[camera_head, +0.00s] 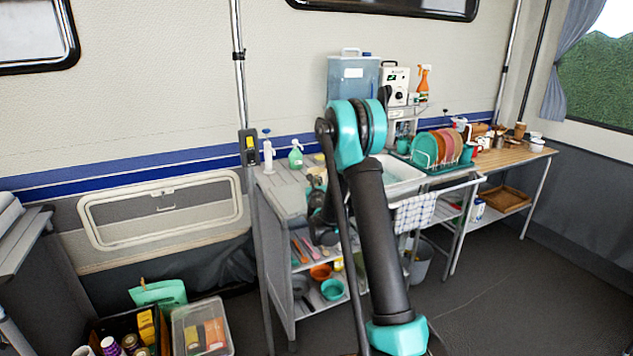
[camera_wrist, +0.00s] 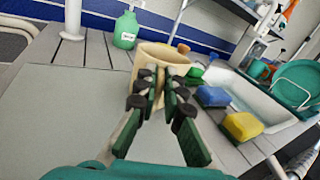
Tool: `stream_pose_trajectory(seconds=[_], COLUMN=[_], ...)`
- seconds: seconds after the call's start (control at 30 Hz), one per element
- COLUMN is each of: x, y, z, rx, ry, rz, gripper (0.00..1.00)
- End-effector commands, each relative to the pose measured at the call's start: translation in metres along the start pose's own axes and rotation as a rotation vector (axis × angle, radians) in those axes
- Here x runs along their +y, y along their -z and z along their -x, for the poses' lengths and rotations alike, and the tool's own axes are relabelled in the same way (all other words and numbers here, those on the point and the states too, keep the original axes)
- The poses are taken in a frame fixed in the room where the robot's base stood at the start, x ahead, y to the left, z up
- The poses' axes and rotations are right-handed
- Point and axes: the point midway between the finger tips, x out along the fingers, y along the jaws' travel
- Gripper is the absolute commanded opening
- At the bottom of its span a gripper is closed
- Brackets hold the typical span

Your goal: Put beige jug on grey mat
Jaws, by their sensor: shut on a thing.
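The beige jug (camera_wrist: 163,54) is in the upper middle of the wrist view, in front of my gripper (camera_wrist: 159,84). My gripper is shut on the jug's near side, with a finger on either side of the held part. The jug looks upright or nearly so; I cannot tell whether its base touches the counter. The grey mat (camera_wrist: 72,108) lies flat on the slatted counter, left of the jug. In the head view the mat (camera_head: 284,197) is at the counter's left end; my arm largely hides the gripper and the jug.
A green spray bottle (camera_wrist: 126,30) and a white dispenser (camera_wrist: 73,18) stand behind the mat. A blue sponge (camera_wrist: 212,96) and a yellow sponge (camera_wrist: 243,126) lie right of the jug, beside the sink (camera_wrist: 258,100). The mat's visible surface is clear.

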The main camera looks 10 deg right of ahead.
Motion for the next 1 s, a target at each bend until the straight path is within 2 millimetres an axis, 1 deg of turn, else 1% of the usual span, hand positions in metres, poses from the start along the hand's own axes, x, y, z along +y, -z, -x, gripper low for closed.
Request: stream_pose_trajectory(seconds=[0.03, 0.17, 0.2, 0.53, 0.57, 0.67, 1.0], x=[0.000, 0.000, 0.000, 0.000, 0.000, 0.000, 0.000], y=[0.001, 0.001, 0.000, -0.002, -0.002, -0.002, -0.002], z=[0.000, 0.000, 0.000, 0.000, 0.002, 0.014, 0.083], rx=[0.000, 0.000, 0.000, 0.000, 0.000, 0.000, 0.000], ry=[0.000, 0.000, 0.000, 0.000, 0.000, 0.000, -0.001], rz=[0.000, 0.000, 0.000, 0.000, 0.000, 0.000, 0.000], gripper=[0.11, 0.27, 0.29, 0.29, 0.29, 0.29, 0.29])
